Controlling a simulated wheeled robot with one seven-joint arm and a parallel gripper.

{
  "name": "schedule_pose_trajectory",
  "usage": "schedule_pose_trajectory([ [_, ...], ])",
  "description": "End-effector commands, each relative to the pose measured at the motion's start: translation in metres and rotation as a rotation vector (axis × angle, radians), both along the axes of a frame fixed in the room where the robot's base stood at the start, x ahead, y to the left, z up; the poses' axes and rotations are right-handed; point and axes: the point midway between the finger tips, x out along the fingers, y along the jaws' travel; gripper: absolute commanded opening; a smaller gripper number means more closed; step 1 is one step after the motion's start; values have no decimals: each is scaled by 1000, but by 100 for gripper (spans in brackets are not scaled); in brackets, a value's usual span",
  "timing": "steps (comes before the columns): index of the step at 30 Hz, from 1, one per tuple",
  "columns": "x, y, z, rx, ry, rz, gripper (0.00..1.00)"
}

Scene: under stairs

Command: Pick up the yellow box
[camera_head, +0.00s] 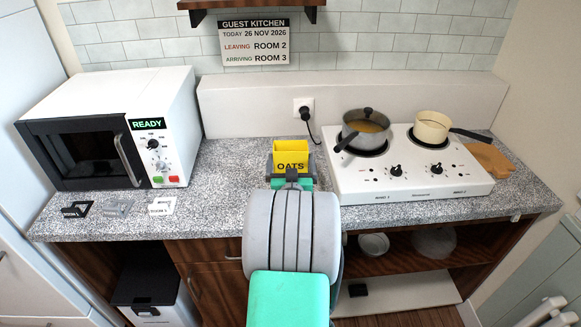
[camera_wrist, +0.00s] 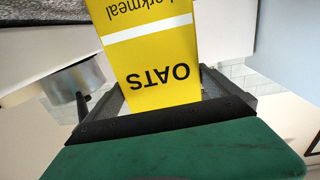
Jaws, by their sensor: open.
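The yellow box (camera_head: 291,154), marked OATS, stands on the speckled counter (camera_head: 226,190) between the microwave and the hob. In the wrist view the yellow box (camera_wrist: 160,72) appears upside down, with a white stripe. My gripper (camera_head: 291,178) is at the front of the box, and my arm hides the counter before it. In the wrist view the open fingers of my gripper (camera_wrist: 163,95) lie on either side of the box. I cannot tell whether they touch it.
A white microwave (camera_head: 176,128) stands at left, with small tags (camera_head: 118,208) before it. A white hob (camera_head: 420,180) with a lidded pot (camera_head: 364,128) and a cream pan (camera_head: 431,127) is close on the right. A black plug (camera_head: 304,113) and cord are behind. A shelf (camera_head: 247,4) hangs above.

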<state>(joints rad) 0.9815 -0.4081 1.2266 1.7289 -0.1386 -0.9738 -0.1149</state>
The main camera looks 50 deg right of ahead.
Motion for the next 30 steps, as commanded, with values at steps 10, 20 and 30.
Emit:
schedule_pose_trajectory([
  [10, 16, -19, -1, 1, 1, 2, 100],
  [20, 16, -19, -1, 1, 1, 2, 76],
  [30, 16, -19, 0, 1, 1, 2, 48],
])
